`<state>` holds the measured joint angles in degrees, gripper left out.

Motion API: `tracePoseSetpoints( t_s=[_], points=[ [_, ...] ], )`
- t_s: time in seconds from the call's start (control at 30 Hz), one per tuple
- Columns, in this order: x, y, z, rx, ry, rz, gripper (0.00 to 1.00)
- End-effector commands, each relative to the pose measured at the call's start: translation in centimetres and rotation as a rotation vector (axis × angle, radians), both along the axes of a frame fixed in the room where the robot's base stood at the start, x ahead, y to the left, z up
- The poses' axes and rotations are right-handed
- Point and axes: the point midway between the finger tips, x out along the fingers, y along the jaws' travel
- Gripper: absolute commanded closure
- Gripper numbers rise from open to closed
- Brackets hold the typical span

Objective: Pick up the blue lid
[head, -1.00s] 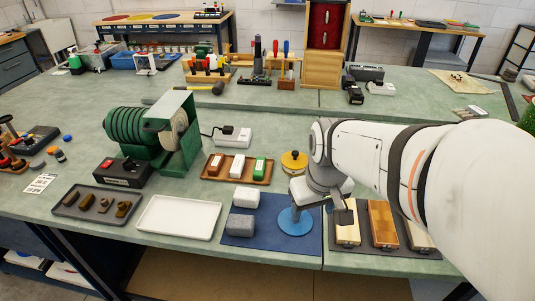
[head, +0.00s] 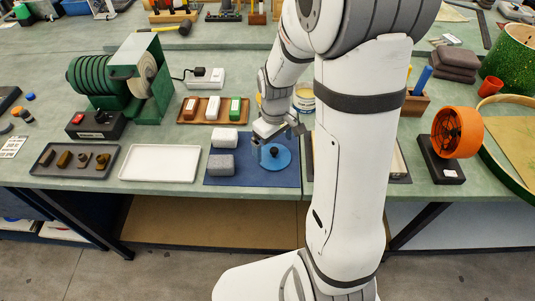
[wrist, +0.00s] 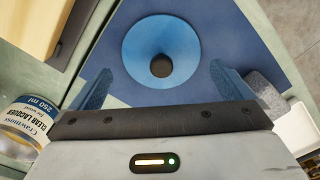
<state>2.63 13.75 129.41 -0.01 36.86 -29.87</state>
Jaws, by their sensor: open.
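The blue lid (head: 283,163) is a round disc with a dark knob in its middle. It lies flat on the dark blue mat (head: 228,182), near the mat's right side. My gripper (head: 277,138) is open and empty, close to the lid at its far side in the head view. In the wrist view the lid (wrist: 160,30) and its dark knob show whole between the two blue fingers of my gripper (wrist: 160,74). I cannot tell how high the fingertips are above the lid.
A white tray (head: 160,178) stands further left. A lacquer can (wrist: 28,125) stands close to my gripper. Wooden pieces are partly hidden behind my arm. An orange fan (head: 455,132) stands at right.

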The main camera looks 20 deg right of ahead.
Motion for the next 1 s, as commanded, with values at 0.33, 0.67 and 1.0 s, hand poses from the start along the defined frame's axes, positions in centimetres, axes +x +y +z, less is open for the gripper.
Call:
tracePoseSetpoints(
  t_s=[0.33,0.67,1.0],
  points=[
    [0.0,0.0,-2.5,0.000,-0.001,-0.002,0.00],
    [0.0,0.0,-2.5,0.000,-0.001,-0.002,0.18],
    [0.0,-0.1,-2.4,0.000,-0.001,-0.003,0.35]
  ],
)
